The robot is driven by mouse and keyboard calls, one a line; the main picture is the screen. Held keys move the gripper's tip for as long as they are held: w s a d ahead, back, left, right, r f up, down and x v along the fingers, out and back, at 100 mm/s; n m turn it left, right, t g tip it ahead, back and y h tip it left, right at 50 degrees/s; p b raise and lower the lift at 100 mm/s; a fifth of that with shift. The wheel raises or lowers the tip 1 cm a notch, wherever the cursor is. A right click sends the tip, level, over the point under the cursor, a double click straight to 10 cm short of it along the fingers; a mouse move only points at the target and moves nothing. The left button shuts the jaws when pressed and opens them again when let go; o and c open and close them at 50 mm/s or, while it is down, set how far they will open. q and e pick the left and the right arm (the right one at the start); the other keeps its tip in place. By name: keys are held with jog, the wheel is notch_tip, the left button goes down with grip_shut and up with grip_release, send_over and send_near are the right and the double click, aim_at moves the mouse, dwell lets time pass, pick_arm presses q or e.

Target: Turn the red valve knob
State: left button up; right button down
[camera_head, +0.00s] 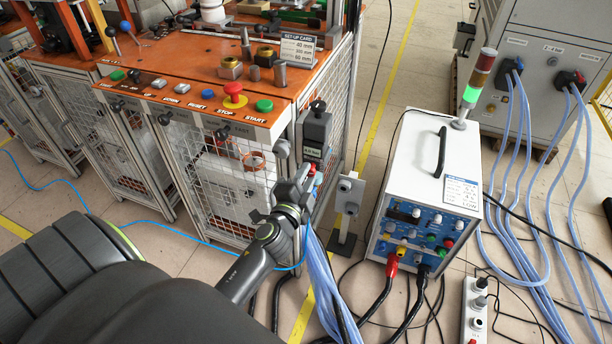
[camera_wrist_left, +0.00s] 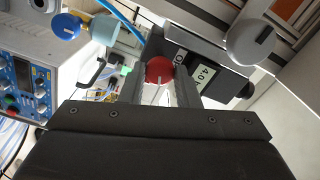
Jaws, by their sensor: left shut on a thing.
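The red valve knob (camera_wrist_left: 159,70) sits between the two fingers of my left gripper (camera_wrist_left: 160,84) in the left wrist view, with a pale line on its face. The gripper is shut on it. In the head view my left gripper (camera_head: 304,178) reaches up to a dark box (camera_head: 315,136) with a light label on the cabinet's right front corner. Only a small bit of the red knob (camera_head: 312,169) shows there, as the gripper covers the rest. My right gripper is not in view.
An orange-topped cabinet (camera_head: 190,68) with buttons stands behind the gripper. A grey post (camera_head: 348,200) stands to the right. Blue hoses (camera_head: 325,285) and black cables cross the floor below.

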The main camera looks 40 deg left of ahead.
pick_arm(q)
jog(key=shift+m+p, duration=0.35)
jog(key=shift+m, duration=1.55)
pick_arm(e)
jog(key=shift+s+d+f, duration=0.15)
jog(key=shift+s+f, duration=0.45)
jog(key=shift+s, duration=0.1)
pick_arm(q)
jog(key=shift+f, duration=0.1)
jog(key=o, duration=1)
jog(key=shift+c, duration=0.2)
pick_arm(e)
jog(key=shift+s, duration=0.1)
pick_arm(q)
jog(key=shift+s, duration=0.15)
jog(key=b+v, duration=0.3)
jog(key=v, duration=1.4)
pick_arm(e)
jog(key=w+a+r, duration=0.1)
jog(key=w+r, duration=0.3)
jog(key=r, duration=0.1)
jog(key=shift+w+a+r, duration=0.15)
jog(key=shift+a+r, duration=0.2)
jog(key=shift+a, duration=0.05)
